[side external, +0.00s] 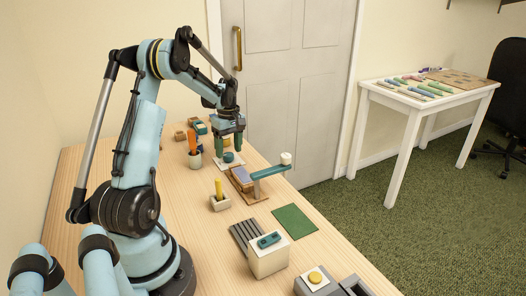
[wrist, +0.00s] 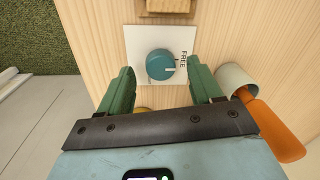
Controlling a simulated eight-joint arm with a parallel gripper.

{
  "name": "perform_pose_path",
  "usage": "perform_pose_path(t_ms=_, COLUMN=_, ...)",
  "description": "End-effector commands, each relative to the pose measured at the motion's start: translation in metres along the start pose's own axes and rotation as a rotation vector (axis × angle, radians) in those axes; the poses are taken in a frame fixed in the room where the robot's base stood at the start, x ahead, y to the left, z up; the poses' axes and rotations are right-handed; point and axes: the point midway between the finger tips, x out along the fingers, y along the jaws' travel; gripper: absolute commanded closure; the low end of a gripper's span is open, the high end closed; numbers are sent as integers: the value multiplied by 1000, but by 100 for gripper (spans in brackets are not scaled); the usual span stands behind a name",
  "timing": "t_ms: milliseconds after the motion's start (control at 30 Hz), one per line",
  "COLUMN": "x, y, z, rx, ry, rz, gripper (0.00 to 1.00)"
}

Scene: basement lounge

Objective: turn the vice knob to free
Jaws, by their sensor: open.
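The vice knob (wrist: 158,63) is a round teal dial on a white square plate (wrist: 133,38) in the wrist view. Its white pointer line points right, toward the lower end of the printed word FREE (wrist: 183,60). My gripper (wrist: 161,68) has its two green fingers spread, one on each side of the knob in that view, with nothing held. In the side view my gripper (side external: 228,145) points down just above the knob (side external: 228,157). I cannot tell whether a finger touches it.
A pale cup (side external: 195,161) with an orange-handled tool (side external: 192,141) stands close to the gripper. A wooden piece (wrist: 168,6) lies beyond the plate. A teal lever arm (side external: 271,172), a yellow-handled holder (side external: 220,202) and a green mat (side external: 294,221) are nearer the front.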

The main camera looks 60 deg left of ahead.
Motion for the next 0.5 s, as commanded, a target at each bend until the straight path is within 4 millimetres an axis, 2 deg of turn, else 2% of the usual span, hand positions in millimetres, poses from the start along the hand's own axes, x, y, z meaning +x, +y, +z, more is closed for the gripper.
perform_pose_path(t_ms=300, x=-61, y=0, z=0, rx=0, ry=0, rz=0, gripper=35)
perform_pose_path(t_ms=500, x=-91, y=0, z=0, rx=-1, ry=0, rz=0, gripper=35)
